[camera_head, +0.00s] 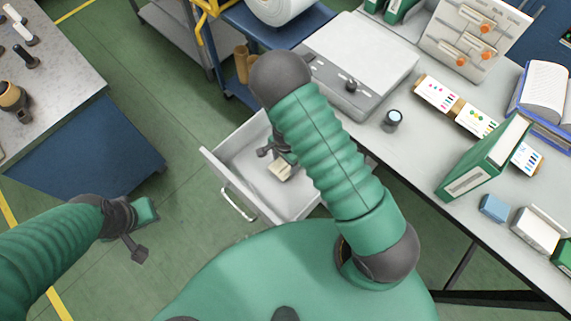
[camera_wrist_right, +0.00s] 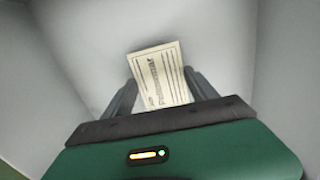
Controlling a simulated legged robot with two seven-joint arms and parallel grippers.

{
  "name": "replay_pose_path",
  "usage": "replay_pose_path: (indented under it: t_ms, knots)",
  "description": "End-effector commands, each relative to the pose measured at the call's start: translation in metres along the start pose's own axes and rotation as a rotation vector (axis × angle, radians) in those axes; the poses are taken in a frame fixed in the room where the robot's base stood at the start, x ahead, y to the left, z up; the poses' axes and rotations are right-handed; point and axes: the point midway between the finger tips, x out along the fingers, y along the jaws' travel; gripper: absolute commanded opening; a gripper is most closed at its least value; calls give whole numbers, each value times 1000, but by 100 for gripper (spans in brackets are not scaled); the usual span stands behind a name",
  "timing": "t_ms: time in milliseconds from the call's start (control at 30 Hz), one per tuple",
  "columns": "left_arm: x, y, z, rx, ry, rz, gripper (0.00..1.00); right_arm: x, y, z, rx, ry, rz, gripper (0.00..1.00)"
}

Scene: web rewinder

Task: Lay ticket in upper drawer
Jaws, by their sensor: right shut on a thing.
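The drawer (camera_head: 222,176) is pulled open below the bench, with pale walls and a handle on its front. The ticket (camera_wrist_right: 160,77) is a small cream slip with dark print. It also shows over the drawer in the head view (camera_head: 280,170). My right gripper (camera_wrist_right: 160,85) is shut on the ticket, inside or just over the open drawer. Whether the ticket touches the drawer floor, I cannot tell. My right arm hides part of the drawer. My left gripper (camera_head: 140,232) is away to the left over the floor, and its jaw opening is unclear.
A bench (camera_head: 410,165) on the right carries a scale-like device (camera_head: 360,65), a green binder (camera_head: 485,158), printed cards and a blue block (camera_head: 493,208). A grey-topped table (camera_head: 65,75) stands at the left. Green floor lies between.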

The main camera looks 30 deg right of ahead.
Motion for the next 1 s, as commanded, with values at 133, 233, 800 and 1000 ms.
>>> replay_pose_path:
  t_ms: [133,233,800,1000]
  knots:
    - [4,0,1,-1,0,0,20,22,1,0,0,-1,0,24]
    - [3,0,1,-1,0,0,20,21,0,0,-1,0,-2,24]
    - [5,0,1,-1,0,0,20,24,3,0,-1,-1,4,89]
    - [-1,0,0,-1,0,0,20,4,0,-1,-3,1,-1,89]
